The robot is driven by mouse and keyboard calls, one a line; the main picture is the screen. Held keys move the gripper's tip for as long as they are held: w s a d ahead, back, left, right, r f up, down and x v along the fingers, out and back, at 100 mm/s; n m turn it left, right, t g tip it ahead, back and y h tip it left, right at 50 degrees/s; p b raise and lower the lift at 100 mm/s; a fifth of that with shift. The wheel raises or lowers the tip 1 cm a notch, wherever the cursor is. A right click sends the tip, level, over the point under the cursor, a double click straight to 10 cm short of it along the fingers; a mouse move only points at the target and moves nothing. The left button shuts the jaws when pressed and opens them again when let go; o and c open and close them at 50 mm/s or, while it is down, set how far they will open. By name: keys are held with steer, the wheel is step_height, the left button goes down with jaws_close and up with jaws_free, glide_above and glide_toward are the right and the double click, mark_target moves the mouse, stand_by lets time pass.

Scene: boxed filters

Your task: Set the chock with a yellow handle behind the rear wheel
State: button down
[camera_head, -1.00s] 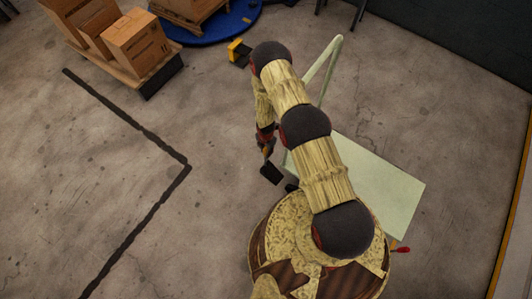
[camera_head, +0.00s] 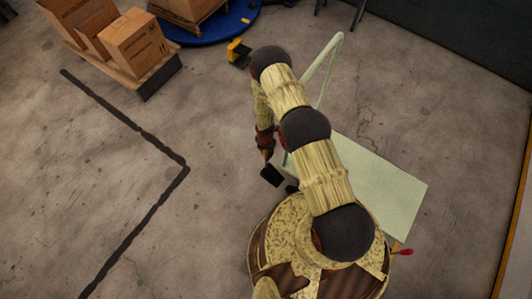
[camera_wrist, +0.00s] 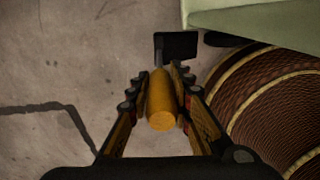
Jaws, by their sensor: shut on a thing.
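My gripper (camera_head: 265,146) is shut on the yellow-orange handle of a chock. In the wrist view the handle (camera_wrist: 161,103) stands between the fingers, and the black chock block (camera_wrist: 177,47) shows beyond it. In the head view the block (camera_head: 271,176) hangs at or just above the floor; contact is unclear. It is beside the left edge of a pale green cart (camera_head: 375,180). A dark wheel (camera_head: 291,187) shows partly under that edge, close to the block; it also shows in the wrist view (camera_wrist: 222,40). The other wheels are hidden.
A red-handled item (camera_head: 403,252) lies at the cart's right end. A yellow-and-black object (camera_head: 238,52) is on the floor farther back. Boxes on a pallet (camera_head: 135,45) stand at the upper left, near a blue round platform (camera_head: 215,30). Floor left of my gripper is clear.

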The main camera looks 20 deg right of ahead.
steer(key=shift+f+b, duration=4.1)
steer(key=shift+f, duration=1.35)
steer(key=s+d+p, duration=0.1)
steer(key=s+d, duration=0.3)
steer(key=s, duration=0.1)
steer(key=shift+s, duration=0.15)
steer(key=shift+r, duration=0.1)
steer(key=c, duration=1.6)
jaws_free()
steer(key=shift+o, duration=0.5)
steer(key=shift+a, duration=0.1)
step_height(320, 180, up, 12)
